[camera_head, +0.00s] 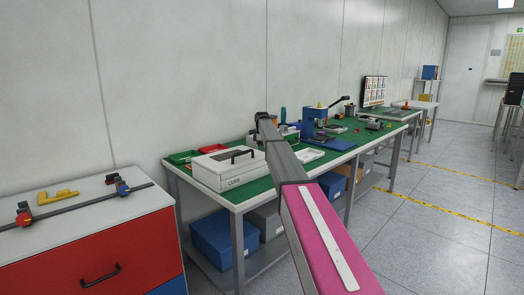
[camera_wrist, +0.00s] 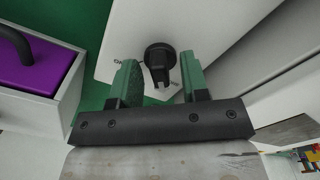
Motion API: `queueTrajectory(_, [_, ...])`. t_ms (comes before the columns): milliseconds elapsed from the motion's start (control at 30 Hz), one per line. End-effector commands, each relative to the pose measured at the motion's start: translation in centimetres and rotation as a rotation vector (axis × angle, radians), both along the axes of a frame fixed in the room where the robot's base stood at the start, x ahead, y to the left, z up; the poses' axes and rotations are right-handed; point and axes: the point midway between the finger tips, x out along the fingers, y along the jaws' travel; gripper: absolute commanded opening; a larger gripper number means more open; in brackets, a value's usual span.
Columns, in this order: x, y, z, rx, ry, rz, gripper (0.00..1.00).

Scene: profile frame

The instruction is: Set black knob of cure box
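The cure box (camera_head: 222,177) is white with a black handle on its lid and the label CURE on its front. It stands on the green-topped bench at the near end. The black knob is not seen in the head view. In the wrist view a round black knob (camera_wrist: 160,55) with a raised grip bar sits on a white panel (camera_wrist: 215,25) with partly hidden printing. My gripper (camera_wrist: 159,66) is open, its two green fingers on either side of the knob with visible gaps. Whether the fingertips are level with the knob is hard to tell.
A red-fronted cabinet (camera_head: 90,255) with clamps stands at left. In the wrist view a purple lid (camera_wrist: 38,62) with a black handle lies left. Floor at right is clear.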

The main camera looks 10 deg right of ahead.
Motion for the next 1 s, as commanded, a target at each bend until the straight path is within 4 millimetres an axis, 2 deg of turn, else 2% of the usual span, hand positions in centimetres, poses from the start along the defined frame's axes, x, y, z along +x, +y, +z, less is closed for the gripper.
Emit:
queueTrajectory(233, [0.0,0.0,0.2,0.0,0.0,-0.001,0.41])
queueTrajectory(367, [0.0,0.0,1.2,0.0,0.0,-0.001,0.41])
queueTrajectory(567, [0.1,0.0,4.1,0.001,-0.002,-0.001,0.41])
queueTrajectory(800, [0.1,0.0,8.7,0.0,-0.001,0.0,0.41])
queueTrajectory(1000, [0.0,0.0,10.7,0.0,-0.001,0.0,0.41])
